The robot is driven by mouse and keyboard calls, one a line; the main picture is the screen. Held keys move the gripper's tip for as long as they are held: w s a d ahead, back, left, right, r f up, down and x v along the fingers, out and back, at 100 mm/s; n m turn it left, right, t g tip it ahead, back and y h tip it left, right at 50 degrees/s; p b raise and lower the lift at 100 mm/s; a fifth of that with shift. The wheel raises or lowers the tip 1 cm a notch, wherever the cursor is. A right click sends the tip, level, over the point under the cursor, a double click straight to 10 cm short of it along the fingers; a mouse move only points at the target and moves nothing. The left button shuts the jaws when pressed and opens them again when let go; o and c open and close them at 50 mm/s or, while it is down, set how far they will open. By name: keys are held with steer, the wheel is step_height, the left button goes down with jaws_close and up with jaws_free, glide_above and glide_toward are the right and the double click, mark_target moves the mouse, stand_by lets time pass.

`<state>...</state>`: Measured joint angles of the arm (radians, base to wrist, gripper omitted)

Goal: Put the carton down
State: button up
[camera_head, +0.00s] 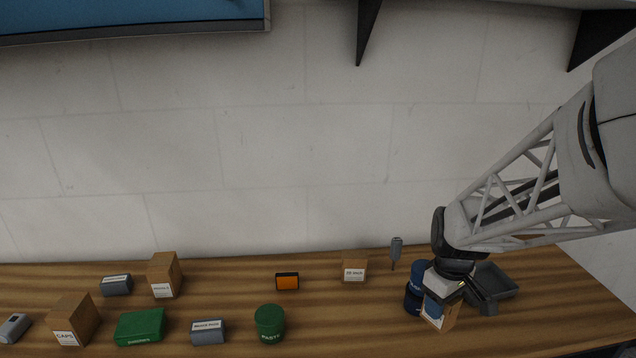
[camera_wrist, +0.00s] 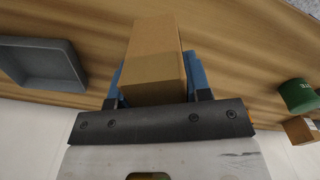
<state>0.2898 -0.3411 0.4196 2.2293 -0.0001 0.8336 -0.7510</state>
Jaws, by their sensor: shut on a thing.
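A brown carton (camera_wrist: 154,50) with a white label is held between the blue fingers of my gripper (camera_wrist: 155,85) in the wrist view. I cannot tell whether the carton's bottom touches the table.
A grey tray (camera_head: 497,284) lies right of my gripper. The table between bin and gripper is clear.

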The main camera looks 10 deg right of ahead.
steer(key=d+m, duration=0.5)
steer(key=d, duration=0.7)
steer(key=shift+s, duration=0.4)
steer(key=shift+w+d, duration=0.15)
glide_above(481, 285)
steer(key=shift+f, duration=0.75)
steer(key=shift+f, duration=1.8)
steer(key=o, duration=1)
steer(key=shift+f, duration=0.1)
